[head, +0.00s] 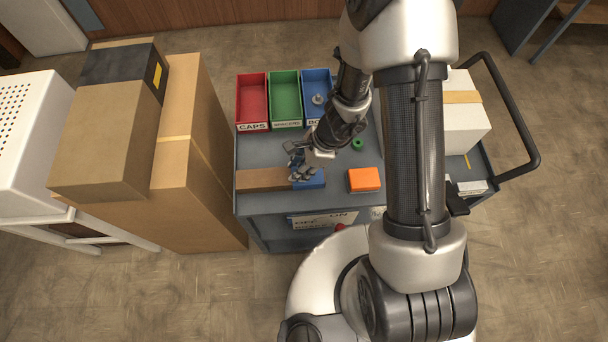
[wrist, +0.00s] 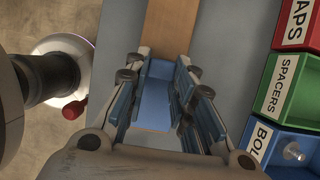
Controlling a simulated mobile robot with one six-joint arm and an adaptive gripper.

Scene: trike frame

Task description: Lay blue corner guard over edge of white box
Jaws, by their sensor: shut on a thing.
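The blue corner guard (head: 313,181) is near the front edge of the grey cart, at the right end of a brown cardboard strip. My gripper (head: 301,173) points down at it and is shut on it. In the wrist view the blue guard (wrist: 155,100) shows between both fingers, with the brown strip running on beyond it. I cannot tell whether the guard still touches the cart. The white box (head: 465,132), with a tan tape band, stands at the cart's right side, partly hidden behind my arm.
Red (head: 252,99), green (head: 285,97) and blue (head: 316,90) bins stand at the cart's back. An orange block (head: 364,179) and a green ring (head: 358,144) lie right of my gripper. A black handle (head: 522,130) rises at the right. Tall cardboard boxes (head: 187,170) stand left.

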